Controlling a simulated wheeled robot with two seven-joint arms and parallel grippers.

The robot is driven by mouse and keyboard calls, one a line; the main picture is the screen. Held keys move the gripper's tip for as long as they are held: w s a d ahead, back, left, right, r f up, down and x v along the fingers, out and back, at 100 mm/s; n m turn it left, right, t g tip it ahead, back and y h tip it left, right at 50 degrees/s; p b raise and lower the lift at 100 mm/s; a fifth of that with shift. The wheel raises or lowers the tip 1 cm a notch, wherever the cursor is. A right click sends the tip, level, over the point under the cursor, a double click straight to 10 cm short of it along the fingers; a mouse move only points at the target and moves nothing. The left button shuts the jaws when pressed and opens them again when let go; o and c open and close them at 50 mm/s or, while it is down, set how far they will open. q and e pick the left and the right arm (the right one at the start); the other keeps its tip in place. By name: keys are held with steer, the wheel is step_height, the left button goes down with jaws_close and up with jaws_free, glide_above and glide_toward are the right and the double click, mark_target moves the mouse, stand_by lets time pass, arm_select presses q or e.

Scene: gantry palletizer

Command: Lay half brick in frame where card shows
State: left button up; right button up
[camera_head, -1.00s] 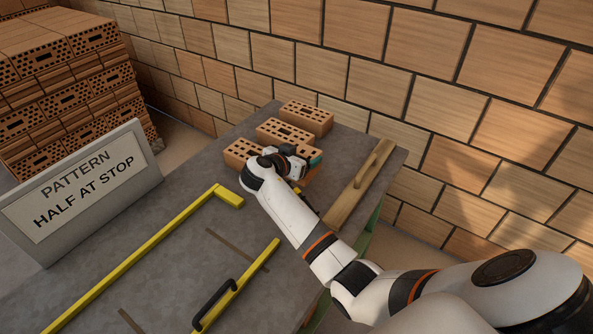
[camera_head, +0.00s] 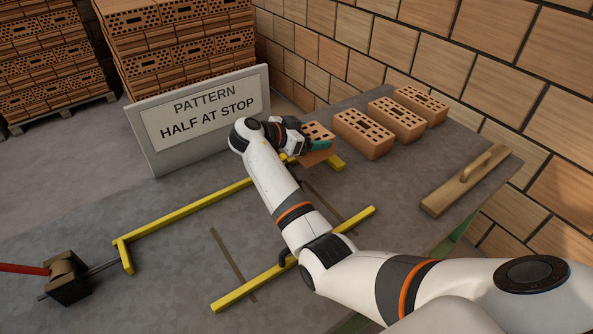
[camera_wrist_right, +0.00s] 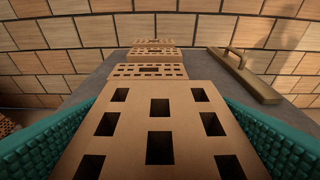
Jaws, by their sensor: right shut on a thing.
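The card (camera_head: 208,112) stands at the back left of the table and reads "PATTERN HALF AT STOP". My right gripper (camera_head: 309,145) is shut on a holed orange brick (camera_head: 318,131), above the frame's right end. The right wrist view shows this brick (camera_wrist_right: 160,108) between the teal finger pads, holes facing the camera. My arm hides part of the frame. My left gripper is out of view.
Three holed bricks (camera_head: 363,134) stand in a row at the back right. A wooden float (camera_head: 468,178) lies near the right edge. A dark block (camera_head: 66,278) with a red handle sits at the left. Brick stacks (camera_head: 178,45) and a wall stand behind.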

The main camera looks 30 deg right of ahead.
steer(key=f, duration=0.4)
steer(key=shift+d, duration=0.25)
step_height(320, 180, down, 3)
steer(key=shift+a+r, duration=0.1)
steer(key=shift+f, duration=0.6)
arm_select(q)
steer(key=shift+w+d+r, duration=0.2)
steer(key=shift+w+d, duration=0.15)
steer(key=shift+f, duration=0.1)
